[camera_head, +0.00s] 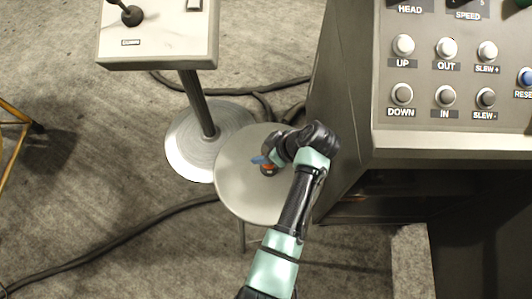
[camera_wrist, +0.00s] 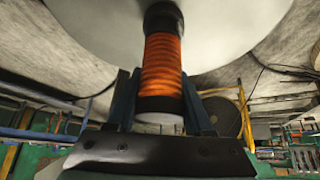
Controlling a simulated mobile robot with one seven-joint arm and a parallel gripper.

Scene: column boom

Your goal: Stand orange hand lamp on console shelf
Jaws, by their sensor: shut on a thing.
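The orange hand lamp (camera_wrist: 162,68) has a ribbed orange body with black ends. In the wrist view it stands between the two blue fingers of my gripper (camera_wrist: 161,92), which is shut on it. I cannot tell whether the lamp touches the stool. The grey console (camera_head: 440,72) stands at the right with a pale ledge (camera_head: 455,146) along its front. A dark recess lies under this ledge; its inside is mostly hidden.
A pedestal control box (camera_head: 158,50) with a joystick stands on a round base (camera_head: 188,150) left of the stool. Black cables (camera_head: 130,232) run over the floor. A yellow frame (camera_head: 14,125) is at the left edge. The lower left floor is mostly clear.

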